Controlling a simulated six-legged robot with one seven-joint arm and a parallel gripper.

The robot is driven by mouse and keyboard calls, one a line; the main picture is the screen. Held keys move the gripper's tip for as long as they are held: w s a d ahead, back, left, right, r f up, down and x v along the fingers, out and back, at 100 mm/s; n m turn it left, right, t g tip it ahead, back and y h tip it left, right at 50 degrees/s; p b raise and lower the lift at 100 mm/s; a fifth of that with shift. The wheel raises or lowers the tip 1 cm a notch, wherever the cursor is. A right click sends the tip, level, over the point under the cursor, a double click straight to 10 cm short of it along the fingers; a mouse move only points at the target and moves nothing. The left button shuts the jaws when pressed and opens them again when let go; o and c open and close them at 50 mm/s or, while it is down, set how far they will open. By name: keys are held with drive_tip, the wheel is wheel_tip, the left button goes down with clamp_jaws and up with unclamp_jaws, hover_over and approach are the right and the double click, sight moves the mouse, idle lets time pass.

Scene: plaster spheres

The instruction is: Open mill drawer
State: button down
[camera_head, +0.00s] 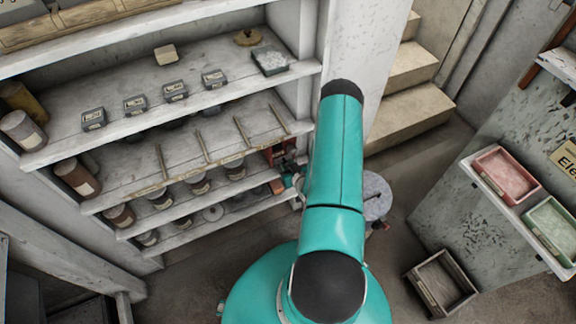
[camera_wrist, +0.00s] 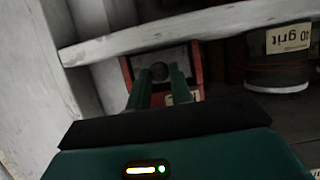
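The mill (camera_wrist: 126,72) is a red-edged box with a dark front, standing on a shelf under a pale board in the wrist view. A round dark knob (camera_wrist: 159,71) shows on its front. In the head view the mill (camera_head: 281,152) is small and partly hidden at the right end of the shelf unit. My gripper (camera_wrist: 162,78) has its two green fingers apart, pointing at the mill's front, with the knob showing between the tips. I cannot tell whether they touch it. In the head view my arm hides most of the gripper. I see no clear drawer gap.
A dark jar labelled "40 grit" (camera_wrist: 278,62) stands right of the mill in the wrist view. A pale upright (camera_wrist: 88,20) is close on the left. Shelf boards (camera_head: 215,95) hold tins and jars. A grey crate (camera_head: 440,284) lies on the floor at right.

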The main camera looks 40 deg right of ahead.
drive_tip(key=s+a, duration=0.2)
drive_tip(key=s, duration=0.5)
drive_tip(key=shift+s+a, duration=0.15)
drive_tip(key=shift+s, duration=0.25)
drive_tip(key=c, duration=1.3)
unclamp_jaws()
drive_tip(key=shift+o, duration=0.2)
drive_tip(key=v, duration=1.3)
drive_tip(key=shift+s+r, duration=0.2)
drive_tip(key=shift+s, duration=0.15)
drive_tip(key=shift+a, duration=0.1)
